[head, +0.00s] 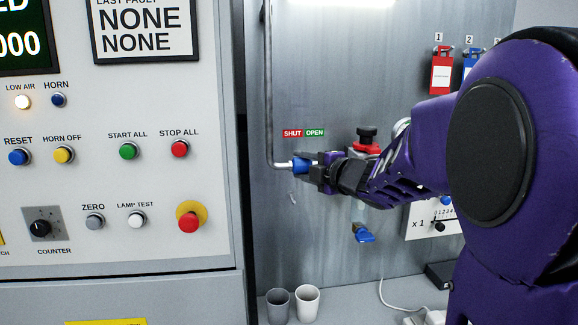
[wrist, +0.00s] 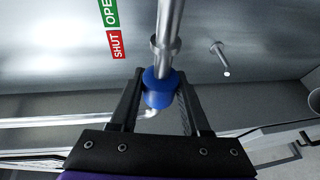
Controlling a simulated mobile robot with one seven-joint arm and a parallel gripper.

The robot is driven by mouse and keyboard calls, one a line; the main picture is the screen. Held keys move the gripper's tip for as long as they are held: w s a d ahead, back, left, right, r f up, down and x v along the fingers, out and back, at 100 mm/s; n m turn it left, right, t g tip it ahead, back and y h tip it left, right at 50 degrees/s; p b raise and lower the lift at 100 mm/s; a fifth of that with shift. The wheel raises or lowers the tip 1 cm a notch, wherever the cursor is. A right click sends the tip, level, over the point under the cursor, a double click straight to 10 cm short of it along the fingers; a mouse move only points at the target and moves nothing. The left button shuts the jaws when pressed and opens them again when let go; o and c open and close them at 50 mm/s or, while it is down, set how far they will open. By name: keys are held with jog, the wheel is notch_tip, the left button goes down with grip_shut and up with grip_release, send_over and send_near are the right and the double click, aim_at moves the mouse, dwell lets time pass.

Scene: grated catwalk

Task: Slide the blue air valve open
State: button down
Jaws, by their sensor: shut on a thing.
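The blue air valve (head: 300,166) is a short blue sleeve on a thin horizontal metal pipe in front of the grey back panel. Above it are a red SHUT label (head: 292,133) and a green OPEN label (head: 314,133). In the head view the sleeve sits below the labels, near where they meet. My gripper (head: 315,168) comes from the right and is shut on the sleeve. In the wrist view the blue sleeve (wrist: 160,88) is between the two dark fingers (wrist: 158,100), with a metal collar (wrist: 165,47) on the pipe beyond it.
A red-collared black knob (head: 367,140) and a blue lever (head: 363,233) are on the panel near my arm. Two cups (head: 306,304) stand on the ledge below. A grey control cabinet (head: 120,220) with several buttons fills the left. Numbered tags (head: 442,72) hang upper right.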

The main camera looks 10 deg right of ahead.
jog(key=shift+d+p, duration=0.3)
jog(key=shift+d, duration=1.45)
jog(key=shift+c, duration=1.8)
grip_release()
jog(key=shift+d, duration=0.1)
jog(key=shift+s, duration=0.15)
